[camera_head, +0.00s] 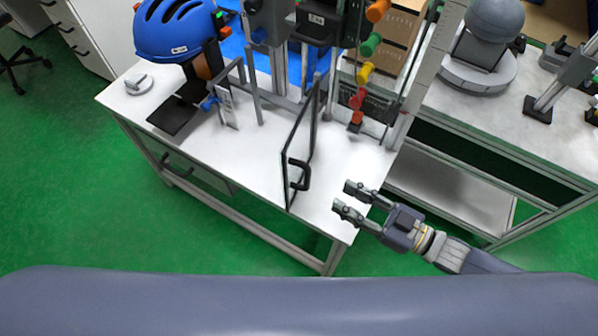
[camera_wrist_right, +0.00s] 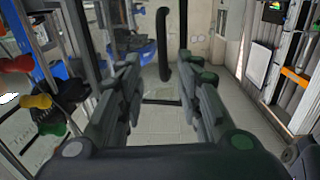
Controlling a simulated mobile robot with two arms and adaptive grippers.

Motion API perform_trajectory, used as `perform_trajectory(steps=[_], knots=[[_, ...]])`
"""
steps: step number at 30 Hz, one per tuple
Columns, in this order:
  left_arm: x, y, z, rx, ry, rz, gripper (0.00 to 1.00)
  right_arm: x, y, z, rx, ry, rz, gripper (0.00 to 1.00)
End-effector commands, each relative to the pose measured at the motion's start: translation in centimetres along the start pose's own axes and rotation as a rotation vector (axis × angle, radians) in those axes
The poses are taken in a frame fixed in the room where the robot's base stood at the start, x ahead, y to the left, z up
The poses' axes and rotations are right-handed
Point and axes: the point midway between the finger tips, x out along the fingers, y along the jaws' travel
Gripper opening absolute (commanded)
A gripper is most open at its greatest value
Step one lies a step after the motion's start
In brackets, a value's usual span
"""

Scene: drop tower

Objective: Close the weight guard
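The weight guard (camera_head: 301,150) is a clear panel in a thin dark frame. It stands open on the white table, swung out toward me. Its black handle (camera_head: 304,174) is on the side facing right. My right gripper (camera_head: 347,197) is open and empty, a little to the right of the handle, with its fingers pointing toward it. In the right wrist view the handle (camera_wrist_right: 163,45) appears upright between the two open fingers (camera_wrist_right: 159,68), beyond their tips, with a visible gap. My left gripper is not in view.
A blue helmet (camera_head: 176,28) is mounted at the table's left. Coloured knobs (camera_head: 364,73) hang beside the drop tower, behind the guard. A second bench (camera_head: 470,105) stands at the right. The table's front right corner (camera_head: 345,225) is bare.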

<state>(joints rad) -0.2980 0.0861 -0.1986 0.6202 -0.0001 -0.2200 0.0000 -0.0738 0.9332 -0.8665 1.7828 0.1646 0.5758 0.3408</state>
Motion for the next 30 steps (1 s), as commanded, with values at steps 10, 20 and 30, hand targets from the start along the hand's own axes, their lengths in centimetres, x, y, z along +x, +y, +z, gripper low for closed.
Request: perform_trajectory(steps=[10, 20, 30], knots=[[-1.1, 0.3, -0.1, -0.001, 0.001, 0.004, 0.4, 4.6, -0.3, -0.8, 0.004, 0.014, -0.01, 0.33], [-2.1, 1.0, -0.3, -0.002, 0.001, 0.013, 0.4, 9.8, -0.4, -0.6, 0.003, 0.01, -0.01, 0.33], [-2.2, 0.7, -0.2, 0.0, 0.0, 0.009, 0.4, 10.8, -0.4, -0.4, 0.003, 0.007, -0.009, 0.33]])
